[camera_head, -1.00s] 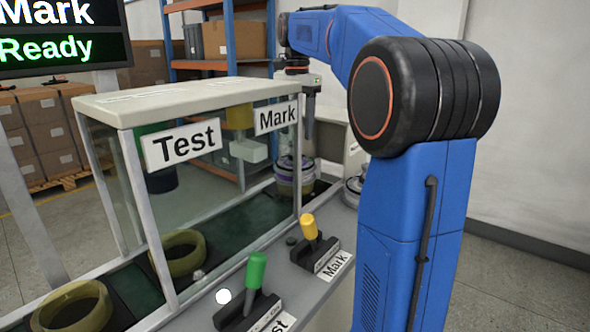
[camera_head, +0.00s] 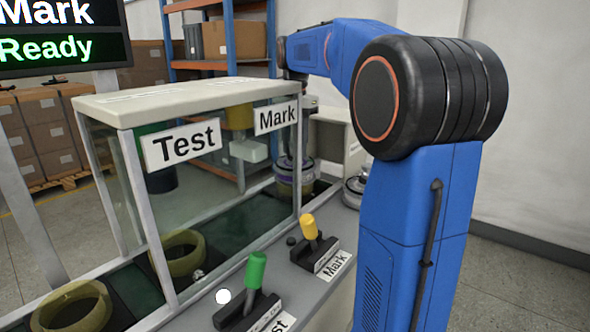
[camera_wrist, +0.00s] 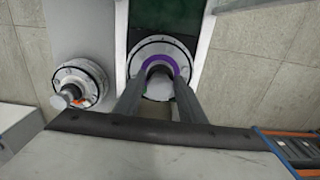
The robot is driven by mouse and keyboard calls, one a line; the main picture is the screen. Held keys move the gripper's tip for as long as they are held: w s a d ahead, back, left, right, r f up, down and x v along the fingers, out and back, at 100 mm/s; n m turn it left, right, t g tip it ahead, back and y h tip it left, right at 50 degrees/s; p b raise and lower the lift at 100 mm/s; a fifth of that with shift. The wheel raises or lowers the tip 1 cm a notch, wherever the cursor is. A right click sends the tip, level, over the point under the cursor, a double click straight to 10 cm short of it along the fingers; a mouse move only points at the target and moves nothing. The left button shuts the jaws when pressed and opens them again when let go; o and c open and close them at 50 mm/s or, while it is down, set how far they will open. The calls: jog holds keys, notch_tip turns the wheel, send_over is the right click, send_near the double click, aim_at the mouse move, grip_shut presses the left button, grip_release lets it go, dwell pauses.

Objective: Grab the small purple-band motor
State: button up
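In the wrist view the purple-band motor (camera_wrist: 160,50) lies straight below my gripper, a round pale flange with a purple ring and a grey centre post. My gripper's two dark fingers (camera_wrist: 162,78) point down with a gap between them, one on each side of the motor's centre. I cannot make out contact with the motor. In the head view the motor (camera_head: 296,172) sits on an olive ring beyond the glass case, its purple band partly hidden by the frame. The gripper's fingers (camera_head: 306,132) are hard to see there, behind the case's corner.
A second motor (camera_wrist: 80,84) with a pale flange stands on the grey ledge to the left in the wrist view. The glass test case (camera_head: 180,90), the green lever (camera_head: 256,270) and the yellow lever (camera_head: 310,227) are near. Olive rings (camera_head: 180,253) lie on the conveyor.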

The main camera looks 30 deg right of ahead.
grip_shut()
jog(key=shift+r, duration=0.1)
